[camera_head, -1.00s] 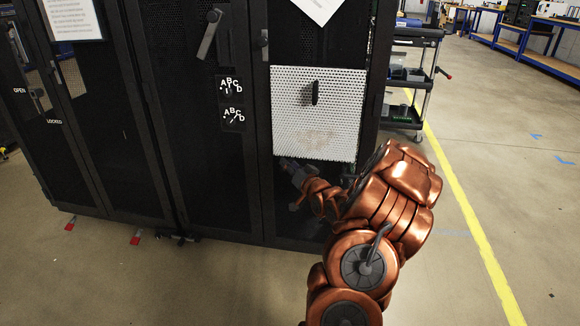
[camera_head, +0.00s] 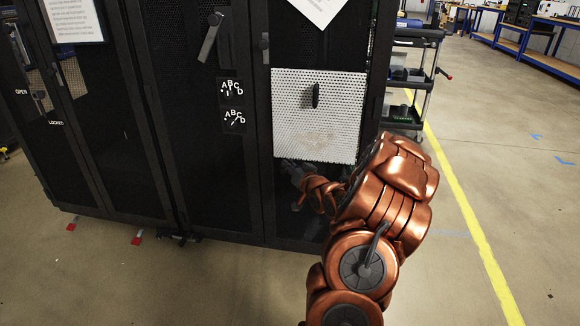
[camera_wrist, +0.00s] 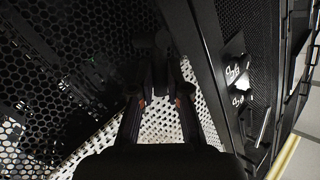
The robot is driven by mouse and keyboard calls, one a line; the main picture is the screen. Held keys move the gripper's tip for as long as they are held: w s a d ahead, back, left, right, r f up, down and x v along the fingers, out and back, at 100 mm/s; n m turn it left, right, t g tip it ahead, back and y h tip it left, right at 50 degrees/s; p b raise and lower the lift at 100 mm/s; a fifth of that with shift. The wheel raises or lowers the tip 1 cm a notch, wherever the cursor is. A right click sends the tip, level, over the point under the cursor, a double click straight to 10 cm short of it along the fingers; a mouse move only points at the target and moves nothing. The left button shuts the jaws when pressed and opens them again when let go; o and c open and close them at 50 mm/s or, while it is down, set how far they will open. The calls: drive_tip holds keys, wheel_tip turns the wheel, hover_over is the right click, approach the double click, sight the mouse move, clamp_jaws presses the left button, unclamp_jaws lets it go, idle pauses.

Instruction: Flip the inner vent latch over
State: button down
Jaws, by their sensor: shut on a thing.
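The white perforated vent panel (camera_head: 318,128) is on the front of the black rack, with an upright dark handle (camera_head: 315,96) on its face. My gripper (camera_head: 291,167) is low at the panel's bottom left edge, dark and partly lost in shadow. In the wrist view my gripper's fingers (camera_wrist: 157,66) reach up over the white mesh (camera_wrist: 163,120) and close on a dark piece, which I take for the inner vent latch (camera_wrist: 163,40). Its shape is hard to make out against the dark mesh, so I cannot tell which way it is turned.
Black rack doors (camera_head: 205,160) stand left of the panel, with a lever handle (camera_head: 210,38) and two ABCD labels (camera_head: 232,104). A tool cart (camera_head: 409,85) stands behind to the right. The floor right of my arm, by the yellow line (camera_head: 465,195), is clear.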

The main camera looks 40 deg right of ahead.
drive_tip(key=c, duration=1.2)
unclamp_jaws()
drive_tip(key=shift+o, duration=0.2)
drive_tip(key=shift+s, duration=0.1)
drive_tip(key=v, duration=1.2)
